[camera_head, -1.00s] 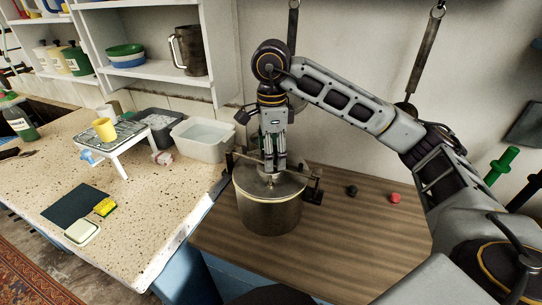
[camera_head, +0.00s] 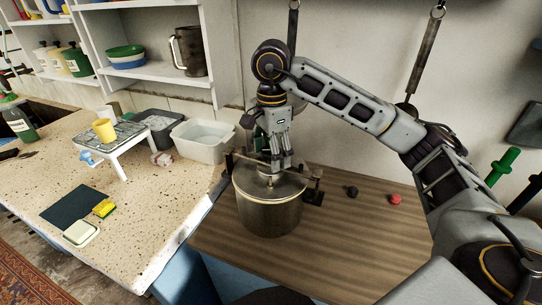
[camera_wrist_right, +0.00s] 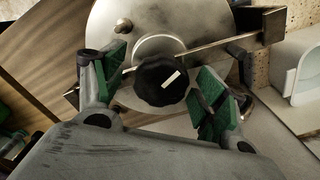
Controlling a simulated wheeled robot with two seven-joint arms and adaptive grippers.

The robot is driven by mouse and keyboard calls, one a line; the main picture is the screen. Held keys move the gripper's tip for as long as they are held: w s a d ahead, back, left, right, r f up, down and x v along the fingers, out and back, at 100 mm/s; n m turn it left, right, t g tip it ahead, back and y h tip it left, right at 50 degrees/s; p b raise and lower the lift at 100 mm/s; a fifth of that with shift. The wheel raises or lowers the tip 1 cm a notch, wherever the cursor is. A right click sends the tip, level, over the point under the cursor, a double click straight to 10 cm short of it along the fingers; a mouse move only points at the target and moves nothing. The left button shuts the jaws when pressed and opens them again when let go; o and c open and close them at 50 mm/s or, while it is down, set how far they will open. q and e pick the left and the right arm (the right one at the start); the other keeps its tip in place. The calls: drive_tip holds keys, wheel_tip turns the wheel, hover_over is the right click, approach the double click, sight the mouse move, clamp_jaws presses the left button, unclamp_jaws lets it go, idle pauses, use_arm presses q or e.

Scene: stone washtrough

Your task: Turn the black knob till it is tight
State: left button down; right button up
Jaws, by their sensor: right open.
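The black knob (camera_wrist_right: 160,84) with a white mark sits above the centre of the lid (camera_wrist_right: 209,21) in the right wrist view. The mark slants up to the right. My right gripper (camera_wrist_right: 165,86) is open, with one green-padded finger on each side of the knob and gaps between pads and knob. In the head view my right gripper (camera_head: 274,168) points down over the metal pot (camera_head: 270,213) and hides most of the knob. A flat metal bar (camera_wrist_right: 222,39) crosses the lid by the knob. My left gripper is out of view.
The pot stands on a brown wooden top (camera_head: 335,240). A loose black knob (camera_head: 351,191) and a red knob (camera_head: 395,199) lie to its right. The wooden top's front is clear.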

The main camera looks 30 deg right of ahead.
drive_tip(key=c, duration=0.9)
drive_tip(key=shift+o, duration=0.2)
drive_tip(key=shift+m, duration=1.7)
drive_tip(key=shift+m+p, duration=0.35)
drive_tip(key=shift+m, duration=0.95)
drive_tip(key=o, duration=0.9)
drive_tip(key=shift+c, duration=0.2)
